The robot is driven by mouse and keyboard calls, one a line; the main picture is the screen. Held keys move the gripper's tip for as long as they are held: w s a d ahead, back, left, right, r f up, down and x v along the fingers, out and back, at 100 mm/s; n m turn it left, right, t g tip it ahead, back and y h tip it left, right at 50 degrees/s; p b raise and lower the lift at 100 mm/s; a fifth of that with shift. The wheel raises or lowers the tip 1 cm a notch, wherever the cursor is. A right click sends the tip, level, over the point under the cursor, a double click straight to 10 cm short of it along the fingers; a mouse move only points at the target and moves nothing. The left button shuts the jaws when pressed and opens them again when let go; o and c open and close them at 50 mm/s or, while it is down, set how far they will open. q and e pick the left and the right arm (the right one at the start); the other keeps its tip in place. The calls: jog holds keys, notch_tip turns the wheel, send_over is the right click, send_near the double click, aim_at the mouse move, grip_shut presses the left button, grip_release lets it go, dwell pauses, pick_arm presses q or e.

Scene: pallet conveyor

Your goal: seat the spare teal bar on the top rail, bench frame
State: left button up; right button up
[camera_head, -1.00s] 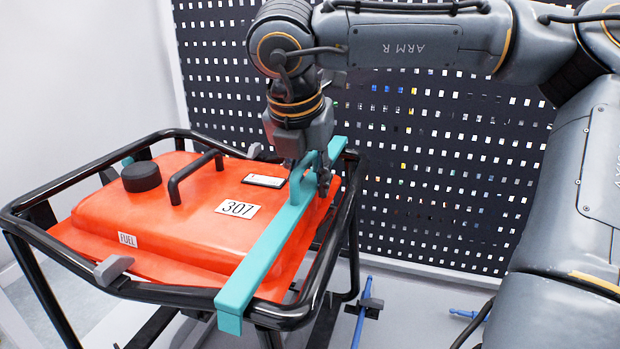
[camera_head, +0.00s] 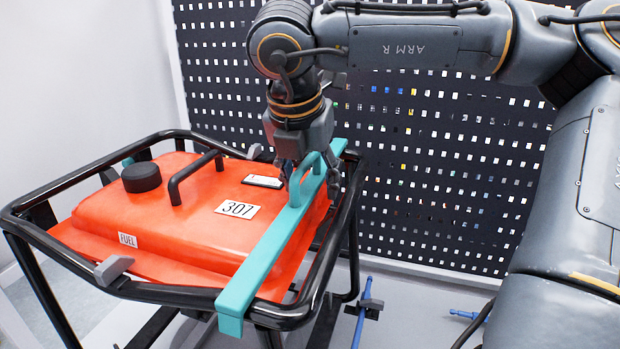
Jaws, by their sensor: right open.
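The teal bar (camera_head: 262,255) lies across the right part of the black bench frame (camera_head: 190,295), over the red fuel tank (camera_head: 180,225). Its near end rests at the front rail and its far end at the back rail; I cannot tell whether it is fully seated. A teal loop handle stands up on the bar. My right gripper (camera_head: 314,188) is open, its fingers apart on either side of the handle. A second teal piece (camera_head: 128,161) shows at the frame's back left, mostly hidden behind the tank. My left gripper is not in view.
Grey clips (camera_head: 113,269) sit on the frame's rails. The tank has a black cap (camera_head: 141,177) and a black handle (camera_head: 190,172). A dark perforated panel (camera_head: 430,170) stands behind. Blue rods (camera_head: 362,315) lie low at the right.

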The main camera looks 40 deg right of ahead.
jog(key=v, duration=1.2)
dwell(0.5)
